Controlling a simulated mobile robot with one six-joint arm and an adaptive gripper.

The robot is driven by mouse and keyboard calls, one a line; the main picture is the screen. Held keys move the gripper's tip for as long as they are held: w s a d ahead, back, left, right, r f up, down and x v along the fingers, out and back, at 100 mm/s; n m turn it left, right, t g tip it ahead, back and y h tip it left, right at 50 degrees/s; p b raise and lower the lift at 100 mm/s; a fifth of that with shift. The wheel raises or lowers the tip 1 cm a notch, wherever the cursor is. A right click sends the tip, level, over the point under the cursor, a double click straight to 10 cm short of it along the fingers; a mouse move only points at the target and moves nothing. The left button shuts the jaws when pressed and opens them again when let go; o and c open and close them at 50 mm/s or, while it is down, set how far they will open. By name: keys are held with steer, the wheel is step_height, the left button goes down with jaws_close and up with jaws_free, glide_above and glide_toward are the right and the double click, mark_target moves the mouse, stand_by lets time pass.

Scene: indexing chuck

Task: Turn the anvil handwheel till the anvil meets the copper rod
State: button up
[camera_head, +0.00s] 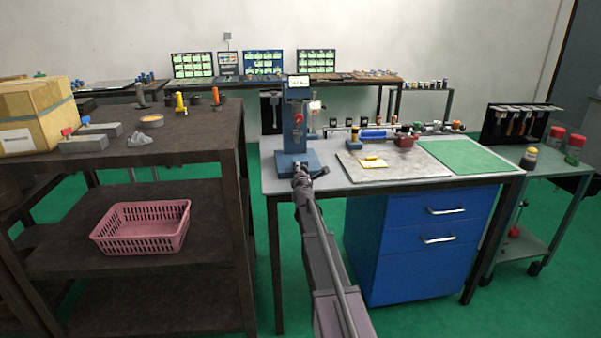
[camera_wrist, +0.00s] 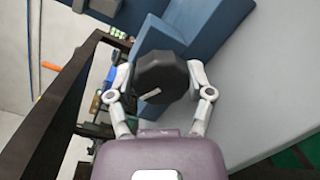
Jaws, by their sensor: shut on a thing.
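A blue bench machine (camera_head: 292,128) stands at the left end of the grey workbench, with an upright column, a red knob on its side and a wide blue base. My gripper (camera_head: 301,172) is at the front of that base. In the wrist view my gripper (camera_wrist: 162,78) has one finger on each side of a dark, faceted round handwheel (camera_wrist: 160,70) and is shut on it. A small pale mark shows on the handwheel's face. Blue machine body (camera_wrist: 185,40) lies right behind it. I cannot make out the anvil or the copper rod.
A dark shelf table (camera_head: 190,150) stands close on the left, with a cardboard box (camera_head: 40,115) on top and a pink basket (camera_head: 143,228) below. On the workbench to the right lie a grey mat (camera_head: 400,176), a green mat (camera_head: 462,155) and several small parts.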

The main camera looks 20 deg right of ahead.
steer(key=o, duration=1.1)
steer(key=shift+w, duration=0.15)
steer(key=v, duration=0.7)
steer(key=shift+s+a, duration=0.15)
steer(key=shift+s, duration=0.2)
steer(key=shift+f, duration=0.1)
